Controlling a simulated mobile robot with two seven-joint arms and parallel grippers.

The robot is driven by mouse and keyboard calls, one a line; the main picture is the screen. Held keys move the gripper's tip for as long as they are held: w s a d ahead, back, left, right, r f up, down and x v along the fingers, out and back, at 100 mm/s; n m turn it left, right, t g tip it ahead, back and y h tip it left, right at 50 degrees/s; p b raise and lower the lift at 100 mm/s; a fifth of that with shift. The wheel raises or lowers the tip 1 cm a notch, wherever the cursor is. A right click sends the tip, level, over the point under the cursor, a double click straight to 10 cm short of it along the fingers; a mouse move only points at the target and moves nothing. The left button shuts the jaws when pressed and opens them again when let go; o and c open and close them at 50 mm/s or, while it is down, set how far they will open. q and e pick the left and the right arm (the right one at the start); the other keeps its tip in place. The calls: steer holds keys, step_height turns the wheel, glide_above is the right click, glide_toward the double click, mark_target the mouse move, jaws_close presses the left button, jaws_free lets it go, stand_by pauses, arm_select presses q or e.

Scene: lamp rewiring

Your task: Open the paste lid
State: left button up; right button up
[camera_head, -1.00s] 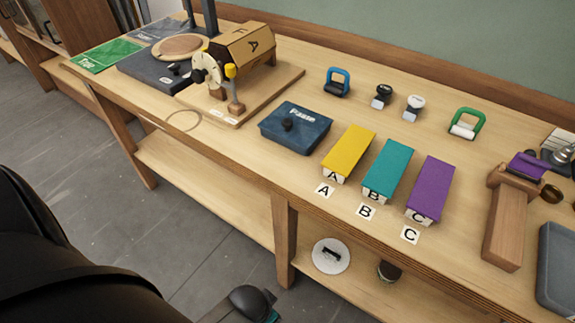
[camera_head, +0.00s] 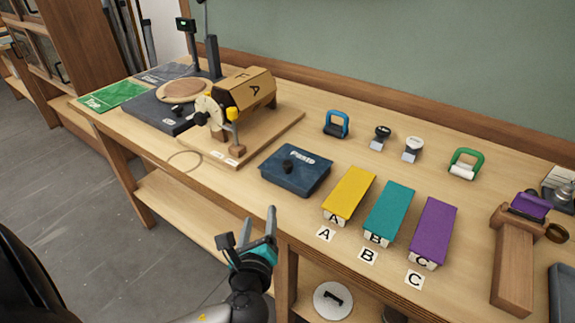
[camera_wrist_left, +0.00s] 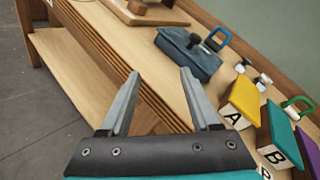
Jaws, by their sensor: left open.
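The paste box (camera_head: 296,172) is a dark blue box with "Paste" lettered on its lid and a black knob (camera_head: 287,166) on top. Its lid is closed. It sits near the front edge of the bench and shows in the left wrist view (camera_wrist_left: 188,57) too, beyond the fingers. My left gripper (camera_head: 248,226) is open and empty, in front of the bench edge and short of the box. Its two fingers (camera_wrist_left: 158,90) are spread apart in the left wrist view. My right gripper is not in view.
Yellow (camera_head: 348,195), teal (camera_head: 389,213) and purple (camera_head: 434,233) blocks stand right of the box. A wooden crank device (camera_head: 244,95) stands behind left. Blue (camera_head: 336,124) and green (camera_head: 466,164) handled tools lie behind. The bench's front edge (camera_head: 243,212) lies between gripper and box.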

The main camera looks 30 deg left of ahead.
mark_target(286, 167)
arm_select(q)
steer(key=w+a+m+t, duration=0.1)
steer(key=w+m, duration=0.2)
steer(key=w, duration=0.2)
steer(key=w+a+r+m+t+h+b, duration=0.1)
steer(key=w+m, duration=0.1)
steer(key=w, duration=0.4)
steer(key=w+a+r+m+t+b, duration=0.1)
steer(key=w+m, duration=0.2)
steer(key=w, duration=0.3)
steer(key=shift+r+m+t+h, duration=0.15)
steer(key=shift+m+t+h, duration=0.15)
steer(key=shift+t+h, duration=0.1)
jaws_close()
stand_by(0.9)
